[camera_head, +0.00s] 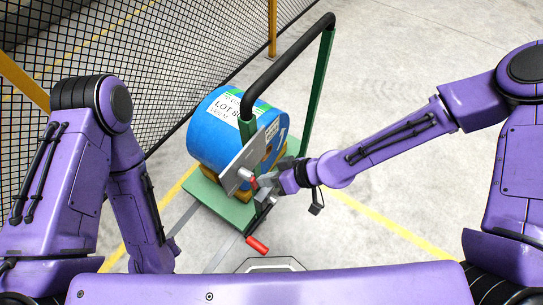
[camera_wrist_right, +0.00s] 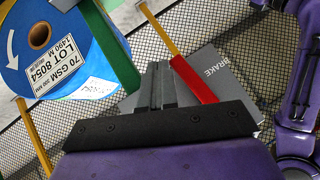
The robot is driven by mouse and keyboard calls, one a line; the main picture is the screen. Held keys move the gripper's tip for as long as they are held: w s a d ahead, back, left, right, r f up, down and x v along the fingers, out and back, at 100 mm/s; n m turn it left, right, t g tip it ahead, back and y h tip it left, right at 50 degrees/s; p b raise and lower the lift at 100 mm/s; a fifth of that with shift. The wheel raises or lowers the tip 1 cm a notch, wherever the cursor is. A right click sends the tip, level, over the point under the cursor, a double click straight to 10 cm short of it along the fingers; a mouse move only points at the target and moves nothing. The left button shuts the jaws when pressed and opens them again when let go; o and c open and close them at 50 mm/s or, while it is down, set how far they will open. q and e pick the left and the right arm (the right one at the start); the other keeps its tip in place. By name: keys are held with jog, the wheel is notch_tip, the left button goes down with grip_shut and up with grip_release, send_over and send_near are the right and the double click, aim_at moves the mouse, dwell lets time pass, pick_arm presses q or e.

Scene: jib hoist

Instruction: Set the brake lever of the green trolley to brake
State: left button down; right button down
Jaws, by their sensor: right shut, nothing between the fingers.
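The green trolley (camera_head: 222,203) stands ahead, with green posts and a black handle bar. A grey plate (camera_head: 243,160) is fixed on its near side; in the right wrist view this plate (camera_wrist_right: 214,66) reads "BRAKE". A red lever grip (camera_wrist_right: 195,80) lies across the plate; its small red end (camera_head: 247,175) shows in the head view. My right gripper (camera_head: 264,184) is at the plate, close beside the lever. In the right wrist view its fingers (camera_wrist_right: 160,82) are shut and empty, left of the red grip. My left gripper is out of view.
A blue roll (camera_head: 219,128) marked with a lot number rests on the trolley. Black mesh fencing (camera_head: 150,55) stands behind at left. Concrete floor is open at right.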

dwell(0.4)
jog(key=w+d+b, duration=0.1)
jog(key=w+d, duration=0.1)
jog(key=d, duration=0.4)
jog(key=w+d+r, duration=0.1)
jog(key=w+d, duration=0.1)
jog(key=d, duration=0.4)
jog(key=shift+w+d+b, duration=0.15)
jog(key=shift+w+b, duration=0.2)
